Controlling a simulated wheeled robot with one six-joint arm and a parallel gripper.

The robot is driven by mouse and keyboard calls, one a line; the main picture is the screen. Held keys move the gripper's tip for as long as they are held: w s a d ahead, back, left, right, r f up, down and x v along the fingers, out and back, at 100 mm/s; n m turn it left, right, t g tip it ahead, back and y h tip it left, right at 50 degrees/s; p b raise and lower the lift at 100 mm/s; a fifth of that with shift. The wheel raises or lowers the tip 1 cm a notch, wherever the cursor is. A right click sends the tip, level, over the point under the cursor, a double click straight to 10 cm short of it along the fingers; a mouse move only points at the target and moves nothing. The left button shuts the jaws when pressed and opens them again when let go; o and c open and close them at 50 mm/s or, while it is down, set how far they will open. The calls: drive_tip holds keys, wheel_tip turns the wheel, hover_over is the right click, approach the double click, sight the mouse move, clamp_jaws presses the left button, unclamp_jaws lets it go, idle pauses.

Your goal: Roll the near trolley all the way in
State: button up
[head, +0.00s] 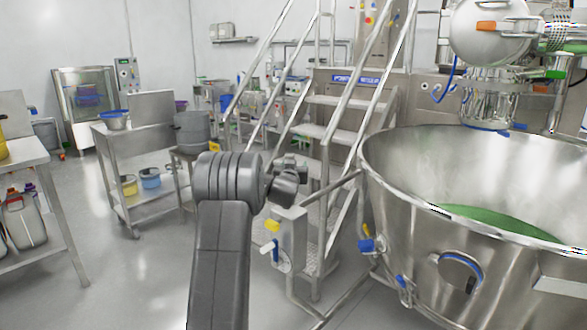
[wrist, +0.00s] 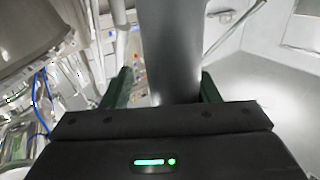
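A big steel bowl trolley (head: 400,190) stands at the right foreground in the head view, with green material (head: 500,222) inside. A steel bar (head: 335,187) reaches from the bowl's left side towards the end of my arm. In the wrist view, my gripper (wrist: 167,85) has its two green fingers apart, with a broad grey bar (wrist: 170,50) between them. A gap shows beside the left finger, so the gripper looks open around the bar. The bowl (wrist: 35,35) also shows at the upper left. In the head view my arm hides the fingers.
Steel stairs (head: 335,118) with rails stand behind my arm. A smaller steel cart (head: 150,200) with blue and yellow buckets is at the left. A steel table (head: 20,155) stands at the far left. The grey floor between them is clear. Machinery (head: 495,100) hangs above the bowl.

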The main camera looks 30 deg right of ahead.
drive_tip(key=shift+a, duration=0.1)
drive_tip(key=v, duration=1.3)
drive_tip(key=shift+s+a+b, duration=0.25)
drive_tip(key=shift+s+b, duration=0.05)
drive_tip(key=shift+b, duration=0.15)
drive_tip(key=shift+d, duration=0.1)
drive_tip(key=x, duration=1.3)
drive_tip(key=shift+w+p, duration=0.45)
drive_tip(key=shift+f, duration=0.15)
